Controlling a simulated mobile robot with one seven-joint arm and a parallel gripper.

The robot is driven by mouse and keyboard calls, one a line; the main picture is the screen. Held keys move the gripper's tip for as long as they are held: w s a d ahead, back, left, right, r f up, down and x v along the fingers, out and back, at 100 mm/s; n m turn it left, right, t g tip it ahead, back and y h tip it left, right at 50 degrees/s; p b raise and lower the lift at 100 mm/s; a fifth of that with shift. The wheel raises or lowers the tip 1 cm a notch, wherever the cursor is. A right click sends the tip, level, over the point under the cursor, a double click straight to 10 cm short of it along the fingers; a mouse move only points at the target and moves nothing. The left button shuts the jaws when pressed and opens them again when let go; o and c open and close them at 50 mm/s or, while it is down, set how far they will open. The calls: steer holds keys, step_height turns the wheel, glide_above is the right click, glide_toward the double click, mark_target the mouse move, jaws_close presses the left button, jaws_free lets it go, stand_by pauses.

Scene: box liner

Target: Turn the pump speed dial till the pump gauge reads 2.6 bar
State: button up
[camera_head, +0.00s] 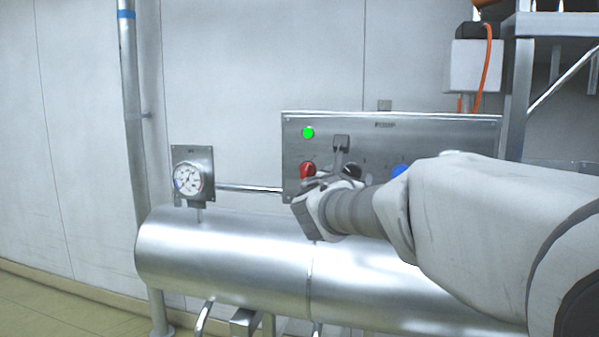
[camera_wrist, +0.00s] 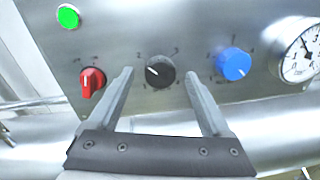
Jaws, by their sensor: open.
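A black dial (camera_wrist: 160,72) with a white pointer mark sits on the metal control panel, with a scale around it; its pointer aims up and left. My gripper (camera_wrist: 158,76) is open, its two fingers on either side of the black dial, with visible gaps. In the head view my gripper (camera_head: 338,168) is at the panel and covers much of the dial area. A blue dial (camera_wrist: 233,64) is to the right. A round gauge (camera_head: 188,179) is left of the panel; its reading is too small to tell. Another gauge (camera_wrist: 300,52) is right of the blue dial. Labels are illegible.
A red knob (camera_wrist: 92,82) is left of the black dial, below a lit green lamp (camera_wrist: 68,16). The panel (camera_head: 440,135) stands behind a horizontal steel tank (camera_head: 220,255). A vertical pipe (camera_head: 133,110) and a grey post (camera_head: 518,90) flank the area.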

steer(key=shift+w+d, duration=0.25)
steer(key=shift+w, duration=0.3)
jaws_close()
